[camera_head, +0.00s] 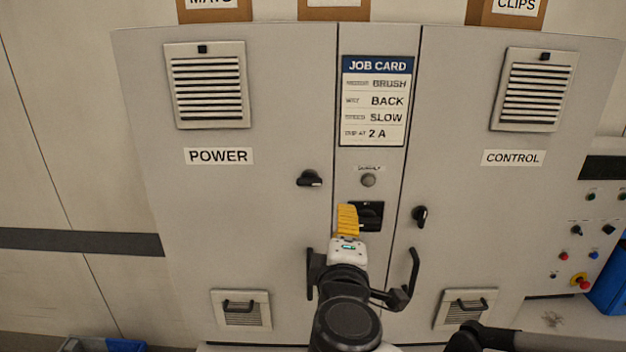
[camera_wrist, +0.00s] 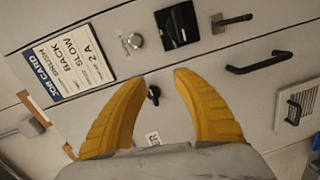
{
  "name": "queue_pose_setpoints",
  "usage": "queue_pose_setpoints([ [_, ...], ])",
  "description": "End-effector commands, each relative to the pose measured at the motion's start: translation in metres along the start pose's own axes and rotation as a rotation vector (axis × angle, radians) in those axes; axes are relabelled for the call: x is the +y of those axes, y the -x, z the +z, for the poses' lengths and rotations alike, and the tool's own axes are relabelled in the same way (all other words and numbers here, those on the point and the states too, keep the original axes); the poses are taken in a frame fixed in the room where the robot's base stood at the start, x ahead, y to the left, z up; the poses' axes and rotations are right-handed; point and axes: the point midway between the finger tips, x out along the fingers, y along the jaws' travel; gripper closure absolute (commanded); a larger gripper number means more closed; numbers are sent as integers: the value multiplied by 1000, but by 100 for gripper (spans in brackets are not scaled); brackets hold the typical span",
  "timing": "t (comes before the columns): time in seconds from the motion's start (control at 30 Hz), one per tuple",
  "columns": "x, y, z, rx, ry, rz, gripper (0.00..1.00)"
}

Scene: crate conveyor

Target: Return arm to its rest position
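My gripper (camera_head: 347,208) is raised in front of the middle of a grey cabinet (camera_head: 285,80), its yellow fingers pointing at the panel. In the wrist view my gripper (camera_wrist: 158,76) has its two yellow fingers spread apart with nothing between them. A black square rotary switch (camera_head: 373,212) is partly behind the fingers in the head view. It shows whole in the wrist view (camera_wrist: 177,25), beyond the fingertips. I cannot tell the exact gap between fingers and panel, but no contact shows.
A job card (camera_head: 376,100) and a round grey button (camera_head: 368,180) are above the switch. Black latches (camera_head: 310,178) (camera_head: 419,216) and a door handle (camera_head: 412,272) stick out near my arm. A control panel with a red button (camera_head: 580,281) is at the right. Blue bins stand low at both sides.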

Motion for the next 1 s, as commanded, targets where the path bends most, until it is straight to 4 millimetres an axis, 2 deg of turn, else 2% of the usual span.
queue_pose_setpoints([
  [0.03, -24, -2, 30, -60, -72, -50, 66],
  [0.1, -59, 0, 74, -159, -215, -145, 66],
  [0.17, -95, 9, 112, -255, -364, -236, 66],
  [0.2, -120, 18, 134, -318, -472, -298, 66],
  [0.3, -177, 47, 169, -451, -738, -438, 66],
  [0.4, -219, 74, 181, -541, -971, -550, 66],
  [0.53, -248, 99, 178, -599, -1186, -645, 66],
  [0.7, -256, 111, 172, -617, -1297, -693, 66],
  [1.0, -255, 111, 170, -615, -1300, -696, 66],
])
